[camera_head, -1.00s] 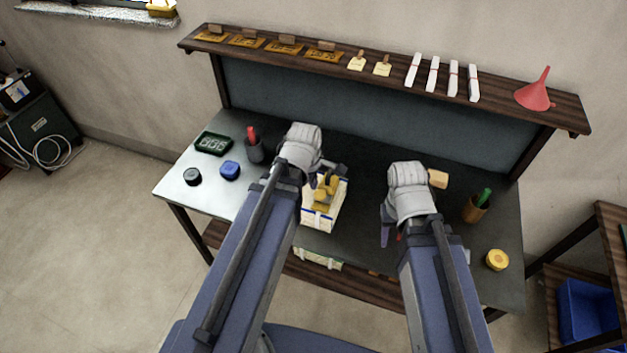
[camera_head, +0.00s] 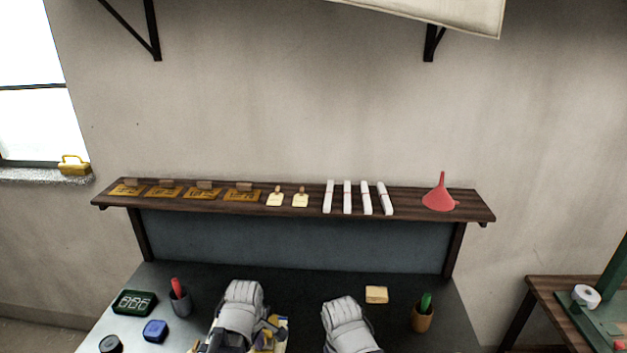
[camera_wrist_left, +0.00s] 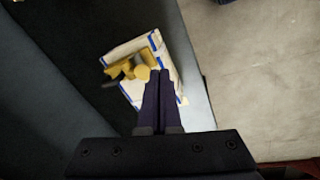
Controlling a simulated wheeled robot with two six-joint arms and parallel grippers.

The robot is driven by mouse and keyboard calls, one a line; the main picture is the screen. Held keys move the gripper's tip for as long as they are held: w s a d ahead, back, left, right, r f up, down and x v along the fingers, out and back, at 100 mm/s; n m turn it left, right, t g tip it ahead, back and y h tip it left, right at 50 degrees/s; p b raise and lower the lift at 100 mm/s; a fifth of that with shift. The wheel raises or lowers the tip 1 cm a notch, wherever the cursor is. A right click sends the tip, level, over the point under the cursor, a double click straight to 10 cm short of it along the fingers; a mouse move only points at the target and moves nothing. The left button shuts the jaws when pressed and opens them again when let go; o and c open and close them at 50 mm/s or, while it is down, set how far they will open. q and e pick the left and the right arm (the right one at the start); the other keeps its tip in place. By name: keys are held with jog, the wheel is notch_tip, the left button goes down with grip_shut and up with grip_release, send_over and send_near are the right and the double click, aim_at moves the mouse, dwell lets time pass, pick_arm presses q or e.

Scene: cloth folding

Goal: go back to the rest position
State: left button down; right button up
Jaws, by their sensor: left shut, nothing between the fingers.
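A white folded cloth with blue stripes (camera_wrist_left: 176,72) shows in the left wrist view, with yellow pieces (camera_wrist_left: 132,72) on it. Part of the white and blue bundle (camera_head: 281,322) also shows at the bottom of the head view. My left gripper shows in the left wrist view (camera_wrist_left: 159,74), its two dark fingers side by side, shut and empty. The fingers cover part of the cloth; I cannot tell the height between them. My right wrist (camera_head: 347,322) is at the lower edge of the head view; its fingers are out of view.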

pick_arm(q)
jog(key=s+d+f+m+g+b, duration=0.1)
jog(key=s+d+f+m+b, duration=0.3)
jog(key=m, duration=0.4)
jog(key=s+d+f+m+g+y+b, duration=0.1)
jog(key=s+d+f+m+b, duration=0.3)
jog(key=f+m, duration=0.3)
jog(key=shift+s+d+m+b, duration=0.35)
jog(key=shift+d+m+b, duration=0.3)
jog(key=shift+m, duration=0.55)
pick_arm(e)
notch_tip(320, 180, down, 11)
